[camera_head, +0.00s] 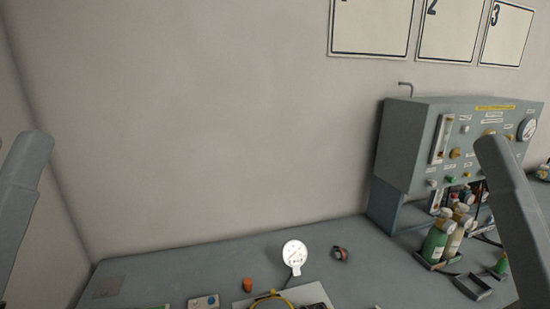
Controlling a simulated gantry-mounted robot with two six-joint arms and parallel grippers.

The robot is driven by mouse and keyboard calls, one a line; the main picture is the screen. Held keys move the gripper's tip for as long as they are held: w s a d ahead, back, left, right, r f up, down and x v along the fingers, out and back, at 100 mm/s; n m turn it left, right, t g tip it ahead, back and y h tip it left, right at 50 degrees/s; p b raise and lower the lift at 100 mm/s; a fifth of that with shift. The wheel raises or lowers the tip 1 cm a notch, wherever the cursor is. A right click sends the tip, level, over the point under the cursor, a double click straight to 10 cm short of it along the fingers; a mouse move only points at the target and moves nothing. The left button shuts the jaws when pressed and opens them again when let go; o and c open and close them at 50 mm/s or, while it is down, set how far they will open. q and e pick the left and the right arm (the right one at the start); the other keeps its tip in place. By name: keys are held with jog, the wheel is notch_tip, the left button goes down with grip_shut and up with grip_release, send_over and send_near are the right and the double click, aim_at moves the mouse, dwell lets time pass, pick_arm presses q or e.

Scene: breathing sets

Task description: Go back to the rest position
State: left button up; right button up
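Parts of my two arms show as grey-blue links, one at the left edge and one at the right side of the head view. Both links stand clear of the things on the bench as seen here, though the right one covers part of the bench unit's right side. Neither gripper shows, so I cannot see their fingers or whether they hold anything.
A grey bench (190,271) holds a white round gauge (294,253), an orange piece (247,285) and a dark red fitting (340,253). A panel unit (407,145) stands at right, with green bottles (436,240) before it. The bench's back left is mostly bare.

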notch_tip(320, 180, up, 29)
jog(key=p, duration=2.5)
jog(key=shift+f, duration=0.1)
